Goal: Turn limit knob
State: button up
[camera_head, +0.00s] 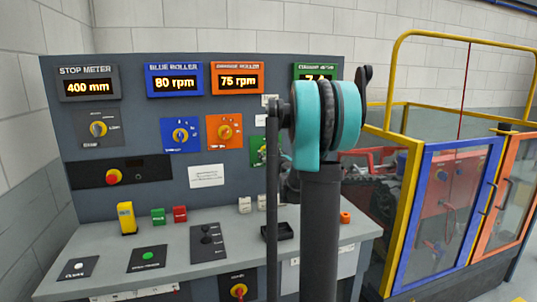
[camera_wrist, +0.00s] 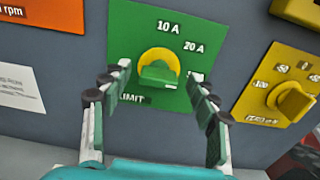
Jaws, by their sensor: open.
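The limit knob (camera_wrist: 159,60) has a round yellow base with a green grip and sits on a green panel (camera_wrist: 135,25) marked 10 A, 20 A and LIMIT. My gripper (camera_wrist: 158,78) is open in the wrist view, one finger to the left of the knob and one to the right. I see no finger clearly touching it. The right finger covers part of a third label. In the head view, part of the green panel (camera_head: 257,150) shows beside my arm, which hides the rest and the gripper's fingers.
A yellow panel with a yellow knob (camera_wrist: 291,101) is close on the right. A white label (camera_wrist: 17,90) and an orange display (camera_wrist: 45,12) are on the left. The grey console desk (camera_head: 100,235) juts out below, with coloured blocks on it. A yellow-framed enclosure (camera_head: 395,75) stands at right.

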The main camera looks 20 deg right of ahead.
jog(key=shift+w, duration=0.95)
jog(key=c, duration=1.2)
